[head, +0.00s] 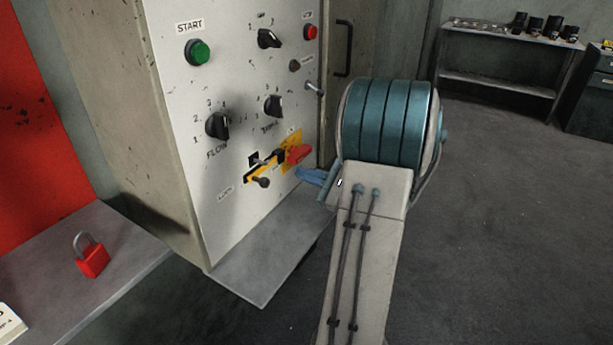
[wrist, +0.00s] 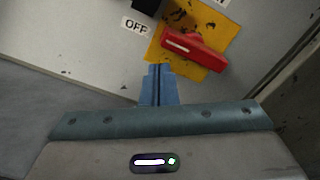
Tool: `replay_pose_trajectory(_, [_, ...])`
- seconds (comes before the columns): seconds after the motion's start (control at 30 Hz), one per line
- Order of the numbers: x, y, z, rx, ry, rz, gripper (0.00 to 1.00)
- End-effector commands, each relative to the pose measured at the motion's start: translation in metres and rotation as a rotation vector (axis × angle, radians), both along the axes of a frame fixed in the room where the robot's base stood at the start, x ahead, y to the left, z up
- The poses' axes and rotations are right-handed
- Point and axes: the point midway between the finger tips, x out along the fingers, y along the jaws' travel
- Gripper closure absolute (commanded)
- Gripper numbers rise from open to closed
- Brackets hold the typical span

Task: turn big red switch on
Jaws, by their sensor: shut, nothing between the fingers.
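The big red switch (head: 298,154) sits on a yellow plate (head: 288,165) low on the right of the grey control panel. In the wrist view the red switch (wrist: 194,51) lies tilted across the yellow plate (wrist: 170,50), with an "OFF" label (wrist: 136,26) to its left. My gripper (head: 308,176) is just below and right of the switch in the head view. In the wrist view its blue fingers (wrist: 158,72) are together and empty, with their tips close to the plate's lower edge, left of and below the red handle. I cannot tell whether they touch the panel.
The panel carries a green START button (head: 198,52), black knobs (head: 218,125), a red button (head: 310,32) and a lever in a yellow-edged slot (head: 262,181). A red padlock (head: 91,256) lies on a ledge at the left. A shelf (head: 505,55) stands far right; the floor between is clear.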

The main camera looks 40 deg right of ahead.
Motion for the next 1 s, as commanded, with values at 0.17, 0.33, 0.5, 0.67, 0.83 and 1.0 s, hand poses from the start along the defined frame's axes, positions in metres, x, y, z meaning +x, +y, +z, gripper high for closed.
replay_pose_trajectory(0.17, [0.0000,0.0000,0.0000,0.000,0.000,0.000,1.00])
replay_pose_trajectory(0.33, [0.0000,0.0000,0.0000,0.000,0.000,0.000,1.00])
replay_pose_trajectory(0.5, [0.0000,0.0000,0.0004,0.000,0.000,0.000,1.00])
replay_pose_trajectory(0.67, [-0.0001,0.0002,0.0025,0.000,0.000,0.000,1.00])
replay_pose_trajectory(0.83, [-0.0002,0.0005,0.0058,-0.001,0.000,0.000,1.00])
replay_pose_trajectory(1.0, [-0.0004,0.0009,0.0088,-0.001,0.000,0.000,1.00])
